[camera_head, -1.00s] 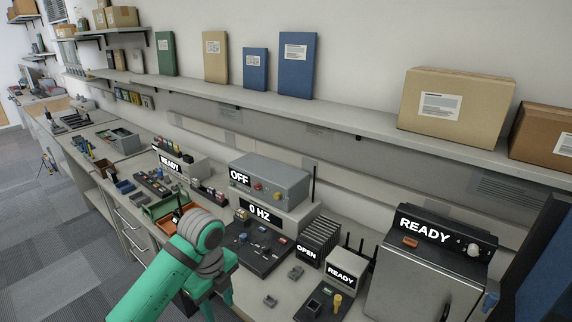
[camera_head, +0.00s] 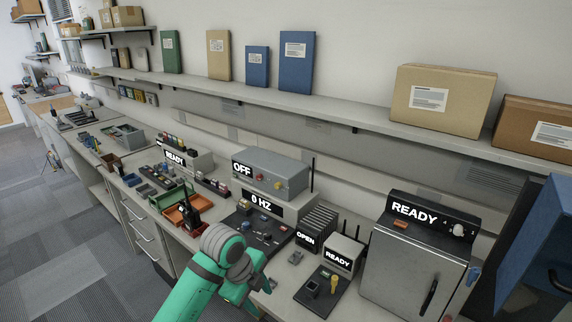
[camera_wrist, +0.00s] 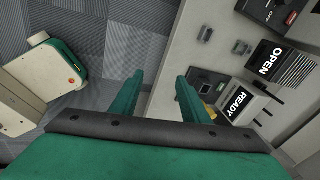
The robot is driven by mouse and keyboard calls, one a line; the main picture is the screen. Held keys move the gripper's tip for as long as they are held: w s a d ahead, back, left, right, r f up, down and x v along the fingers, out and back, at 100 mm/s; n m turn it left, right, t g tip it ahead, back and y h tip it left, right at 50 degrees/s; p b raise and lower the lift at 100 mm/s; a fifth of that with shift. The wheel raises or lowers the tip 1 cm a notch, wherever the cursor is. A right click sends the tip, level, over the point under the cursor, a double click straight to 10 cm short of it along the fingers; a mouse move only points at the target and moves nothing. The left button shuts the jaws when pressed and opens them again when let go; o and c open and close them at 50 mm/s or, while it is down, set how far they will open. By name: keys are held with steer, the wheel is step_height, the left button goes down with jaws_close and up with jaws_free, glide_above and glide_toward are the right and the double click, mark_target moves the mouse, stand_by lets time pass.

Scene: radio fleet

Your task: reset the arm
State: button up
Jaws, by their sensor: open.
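My green arm (camera_head: 195,290) reaches up from the bottom of the head view over the bench front. Its grey wrist joint hides part of the bench. In the wrist view my gripper (camera_wrist: 159,78) has its two green fingers wide apart with nothing between them. The fingers hang over the bench's front edge, with floor behind the left finger. The right finger's tip shows close to a small black stand (camera_wrist: 208,86) on the bench, but I cannot tell the height between them.
The bench holds an orange tray (camera_head: 173,215) with a dark radio (camera_head: 188,213), a black mat (camera_head: 243,227), an OFF box (camera_head: 283,165), an OPEN rack (camera_head: 318,222), a READY unit (camera_head: 340,256) and a READY cabinet (camera_head: 405,268). A blue cabinet (camera_head: 540,260) stands far right. Floor (camera_head: 60,250) is clear at left.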

steer(key=d+f+n+t+h, duration=0.2)
steer(key=d+n+t+h, duration=0.75)
steer(key=d, duration=1.45)
steer(key=s+a+f+n+t+y, duration=0.2)
steer(key=s+a+f+n+y, duration=0.25)
steer(key=s+n, duration=0.4)
steer(key=s+a+f+n+t+y, duration=0.25)
steer(key=s+f+n+y, duration=0.35)
steer(key=s, duration=0.5)
steer(key=s+a+r, duration=0.2)
steer(key=s+a, duration=0.3)
steer(key=s, duration=0.5)
steer(key=s+a+r+y, duration=0.1)
steer(key=s+a+r, duration=0.1)
steer(key=s+a, duration=0.3)
steer(key=s, duration=0.4)
steer(key=shift+s+g+y, duration=0.3)
steer(key=shift+s, duration=0.05)
